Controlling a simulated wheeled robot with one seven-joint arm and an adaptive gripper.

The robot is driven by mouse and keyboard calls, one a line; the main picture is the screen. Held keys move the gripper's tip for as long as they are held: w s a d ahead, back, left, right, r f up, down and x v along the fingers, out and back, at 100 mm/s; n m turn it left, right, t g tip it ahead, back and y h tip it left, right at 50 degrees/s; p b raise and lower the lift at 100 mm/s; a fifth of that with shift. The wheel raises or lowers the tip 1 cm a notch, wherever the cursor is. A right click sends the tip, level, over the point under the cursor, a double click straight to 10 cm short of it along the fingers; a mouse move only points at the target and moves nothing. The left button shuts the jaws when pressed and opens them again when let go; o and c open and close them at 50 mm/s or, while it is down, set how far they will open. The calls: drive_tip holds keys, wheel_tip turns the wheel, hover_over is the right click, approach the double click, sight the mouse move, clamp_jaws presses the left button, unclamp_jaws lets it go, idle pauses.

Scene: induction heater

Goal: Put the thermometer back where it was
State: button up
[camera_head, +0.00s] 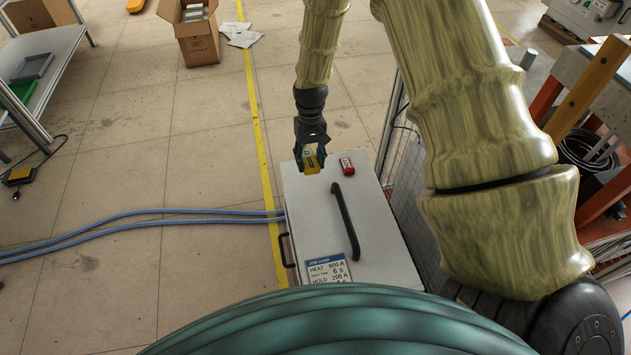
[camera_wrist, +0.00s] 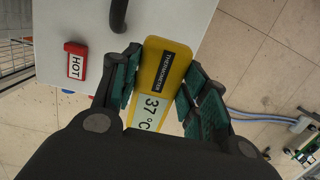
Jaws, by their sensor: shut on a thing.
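A yellow thermometer (camera_wrist: 158,80) with a dark label and a pale display reading 37 °C is between the fingers of my gripper (camera_wrist: 160,95) in the wrist view. My gripper is shut on it. In the head view the thermometer (camera_head: 311,161) shows as a yellow patch in my gripper (camera_head: 310,155), over the far left corner of the white cabinet's top (camera_head: 305,215). I cannot tell whether the thermometer touches the top.
A red block marked HOT (camera_head: 346,166) lies on the cabinet top, right of my gripper. A black handle (camera_head: 345,222) rises from the top. A settings card (camera_head: 326,270) is at the near end. Blue hoses (camera_head: 140,215) run left across the floor.

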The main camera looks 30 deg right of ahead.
sight(318, 179)
drive_tip(key=shift+m+t+h, duration=0.3)
drive_tip(key=shift+t+h, duration=0.1)
drive_tip(key=shift+t, duration=0.3)
drive_tip(key=shift+w+d+f+b, duration=0.4)
drive_tip(key=shift+d+f+b, duration=0.35)
drive_tip(key=shift+f, duration=1.05)
drive_tip(key=shift+w+d+f+b, duration=0.45)
drive_tip(key=shift+f+b, duration=0.55)
drive_tip(key=shift+f, duration=0.8)
drive_tip(key=shift+w+d+f+b, duration=0.3)
drive_tip(key=shift+d+f+b, duration=0.5)
drive_tip(key=shift+f, duration=1)
drive_tip(key=shift+f, duration=0.1)
drive_tip(key=o, duration=1.1)
wheel_tip(318, 179, up, 12)
drive_tip(key=p, duration=0.1)
